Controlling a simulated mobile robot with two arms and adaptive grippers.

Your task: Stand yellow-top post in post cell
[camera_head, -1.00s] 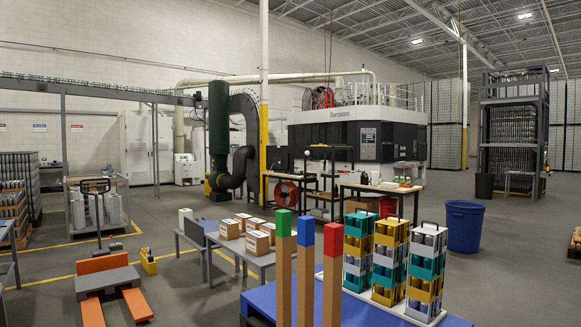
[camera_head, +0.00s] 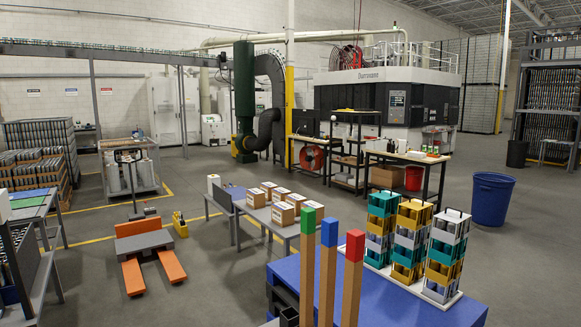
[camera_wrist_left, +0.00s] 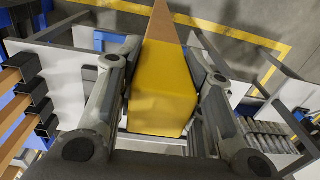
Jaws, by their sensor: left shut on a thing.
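The yellow-top post (camera_wrist_left: 160,95) is between the fingers of my left gripper (camera_wrist_left: 165,72) in the left wrist view. Its yellow end faces the camera and its bare brown shaft runs away toward the top of the picture. My left gripper is shut on it. In the head view a green-top post (camera_head: 307,260), a blue-top post (camera_head: 328,265) and a red-top post (camera_head: 351,275) stand upright in a row. A dark square post cell (camera_head: 289,317) shows left of the green-top post, partly cut off by the frame. My right gripper is in neither view.
The blue table (camera_head: 420,312) carries stacked coloured can carriers (camera_head: 411,240) right of the posts. A grey table with cardboard boxes (camera_head: 284,213) stands behind. An orange pallet jack (camera_head: 145,248) is at left, with open floor around it. A blue bin (camera_head: 492,198) stands at right.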

